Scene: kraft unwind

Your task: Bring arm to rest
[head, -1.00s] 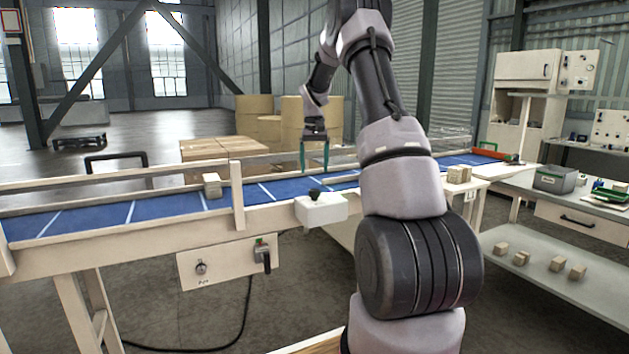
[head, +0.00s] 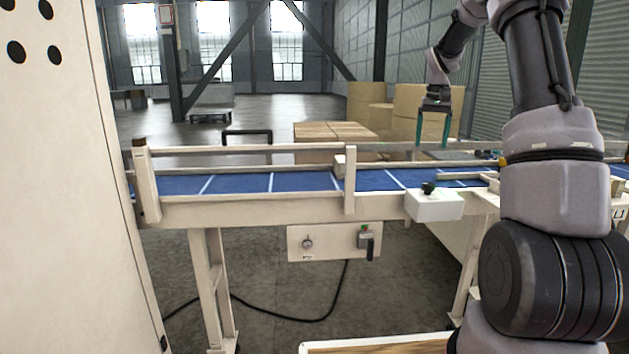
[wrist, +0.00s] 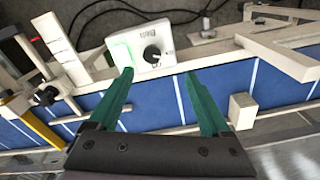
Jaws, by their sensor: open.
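My gripper (head: 433,130) hangs from my raised arm above the blue conveyor belt (head: 240,184) in the head view. Its two green fingers point down and are apart, with nothing between them. The wrist view also shows the open fingers (wrist: 163,98) over the belt. A white box with a dark knob (wrist: 140,45) lies beyond the fingertips there; it also shows on the conveyor's front side in the head view (head: 434,205).
A tall white cabinet (head: 75,200) fills the left edge of the head view. A control panel (head: 325,243) with a switch is on the conveyor's front. Open floor lies farther back.

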